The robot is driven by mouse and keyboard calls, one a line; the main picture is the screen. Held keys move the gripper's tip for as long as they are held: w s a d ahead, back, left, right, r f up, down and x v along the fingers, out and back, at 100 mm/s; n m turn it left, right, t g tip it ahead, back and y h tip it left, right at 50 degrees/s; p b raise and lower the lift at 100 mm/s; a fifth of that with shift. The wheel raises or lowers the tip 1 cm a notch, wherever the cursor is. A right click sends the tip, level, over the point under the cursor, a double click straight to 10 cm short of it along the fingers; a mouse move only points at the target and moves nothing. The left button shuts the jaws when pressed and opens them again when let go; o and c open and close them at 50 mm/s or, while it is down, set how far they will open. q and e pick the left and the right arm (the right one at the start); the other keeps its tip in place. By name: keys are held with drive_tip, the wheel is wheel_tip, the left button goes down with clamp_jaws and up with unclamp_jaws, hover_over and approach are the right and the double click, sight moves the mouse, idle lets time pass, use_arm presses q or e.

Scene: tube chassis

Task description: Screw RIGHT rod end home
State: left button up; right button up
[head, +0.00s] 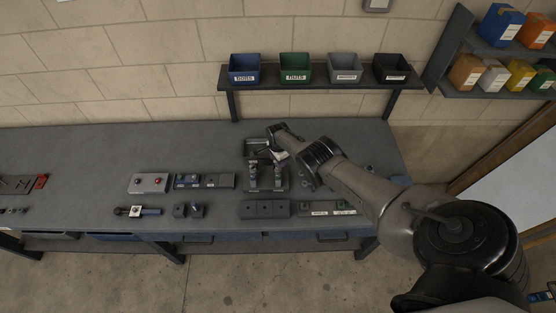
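My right arm reaches in from the right over the grey workbench (90,160). My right gripper (280,152) is at the arm's far end, small and dark, above the back of a fixture. The arm's wrist hides part of what lies beneath. The fixture (266,188) is dark, with two upright posts and small blue parts on them. It is just in front of the gripper. I cannot make out the right rod end or whether the fingers are open or shut. My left gripper is not in view.
A dark block (264,209) lies in front. Labelled bins, including a green one (295,67), stand on a shelf behind.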

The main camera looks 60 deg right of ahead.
drive_tip(key=n, duration=1)
drive_tip(key=shift+n, duration=0.3)
drive_tip(key=n, duration=0.3)
drive_tip(key=shift+n, duration=0.3)
drive_tip(key=n+b, duration=0.1)
drive_tip(key=n, duration=0.9)
drive_tip(key=n+b, duration=0.1)
drive_tip(key=n, duration=0.4)
drive_tip(key=n+b, duration=0.1)
drive_tip(key=n, duration=0.3)
drive_tip(key=shift+f+n, duration=0.1)
drive_tip(key=shift+n, duration=0.2)
drive_tip(key=n+b, duration=0.1)
drive_tip(key=n, duration=0.2)
drive_tip(key=shift+n, duration=0.4)
